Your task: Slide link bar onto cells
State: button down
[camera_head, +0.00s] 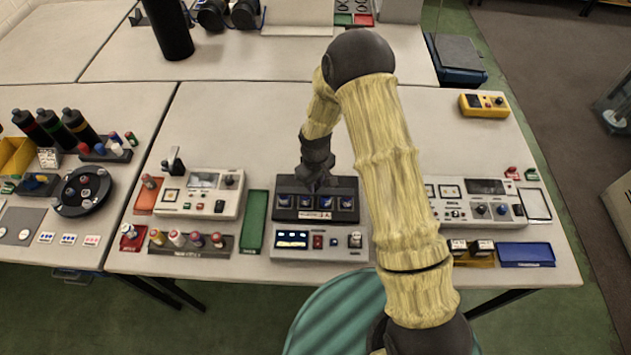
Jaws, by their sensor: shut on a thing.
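A black tray (283,214) stands near the front middle of the table, with several blue-topped cells (346,203) in a row in it. My gripper (317,184) points down over the middle of this tray, close to the back part of the row. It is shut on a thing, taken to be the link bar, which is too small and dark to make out. I cannot tell whether the held bar touches the cells.
A grey panel (291,254) with a display and switches lies in front of the tray. A green tray (255,222) and a control box (199,194) are to the left. Another control box (479,213) is to the right, partly behind my arm. The table (238,115) behind is clear.

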jog(key=c, duration=1.3)
grip_release()
jog(key=shift+s, duration=0.35)
jog(key=shift+o, duration=0.2)
jog(key=shift+w, duration=0.15)
jog(key=shift+r, duration=0.6)
notch_tip(320, 180, up, 16)
jog(key=b, duration=0.3)
jog(key=shift+b, duration=0.4)
jog(key=shift+r, duration=0.1)
jog(key=s+d+r+m+t, duration=0.2)
jog(key=s+d+m, duration=0.6)
jog(key=s+d, duration=0.7)
jog(key=shift+s+d+r+m+t, duration=0.25)
jog(key=shift+s+r+m+t, duration=0.05)
jog(key=shift+s+r, duration=0.2)
